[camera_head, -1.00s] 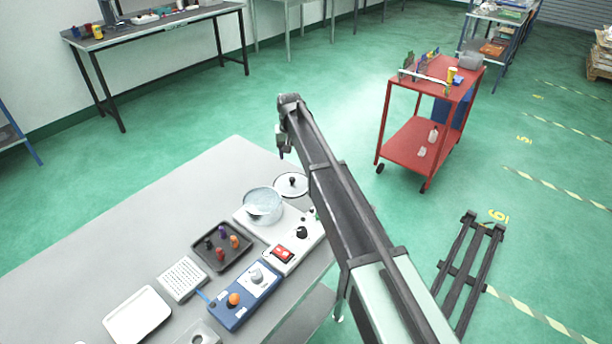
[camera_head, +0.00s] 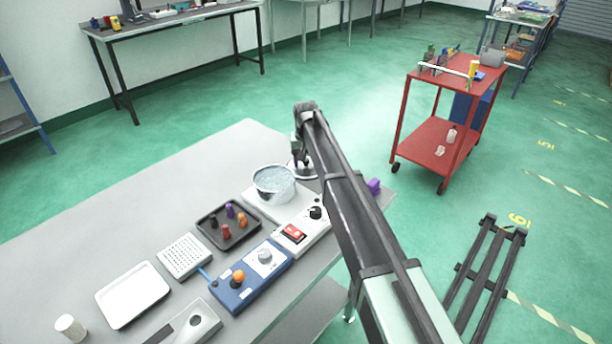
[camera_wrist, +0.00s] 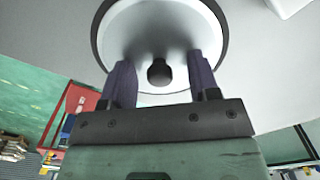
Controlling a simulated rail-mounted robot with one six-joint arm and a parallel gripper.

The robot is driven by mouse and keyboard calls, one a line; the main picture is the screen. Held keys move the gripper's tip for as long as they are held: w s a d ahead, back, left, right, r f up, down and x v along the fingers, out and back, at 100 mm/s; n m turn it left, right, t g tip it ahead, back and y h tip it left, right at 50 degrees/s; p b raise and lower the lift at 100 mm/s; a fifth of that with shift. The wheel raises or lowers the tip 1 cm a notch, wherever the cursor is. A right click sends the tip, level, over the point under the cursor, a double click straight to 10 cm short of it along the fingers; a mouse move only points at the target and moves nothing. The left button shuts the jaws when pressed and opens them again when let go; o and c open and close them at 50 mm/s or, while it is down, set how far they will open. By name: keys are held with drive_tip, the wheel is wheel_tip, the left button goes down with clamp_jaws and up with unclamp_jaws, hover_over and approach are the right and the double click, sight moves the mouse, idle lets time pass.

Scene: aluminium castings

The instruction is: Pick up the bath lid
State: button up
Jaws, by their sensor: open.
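The bath lid (camera_wrist: 160,30) is a round, pale disc with a dark rim and a black knob (camera_wrist: 160,72) at its centre. In the wrist view, my gripper (camera_wrist: 160,80) is open, with one dark finger on each side of the knob and a gap on both sides. In the head view, my gripper (camera_head: 303,158) is over the lid (camera_head: 301,172), which is partly hidden by the arm. The lid lies on the grey table beside the round bath (camera_head: 273,182), which stands uncovered on a white unit.
A dark tray (camera_head: 228,243) with coloured pegs, a blue control box (camera_head: 250,295), a white rack (camera_head: 185,256) and a white tray (camera_head: 132,294) stand to the left. A red trolley (camera_head: 438,150) stands beyond the table.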

drive_tip(key=shift+r, duration=0.1)
drive_tip(key=c, duration=1)
drive_tip(key=shift+c, duration=0.2)
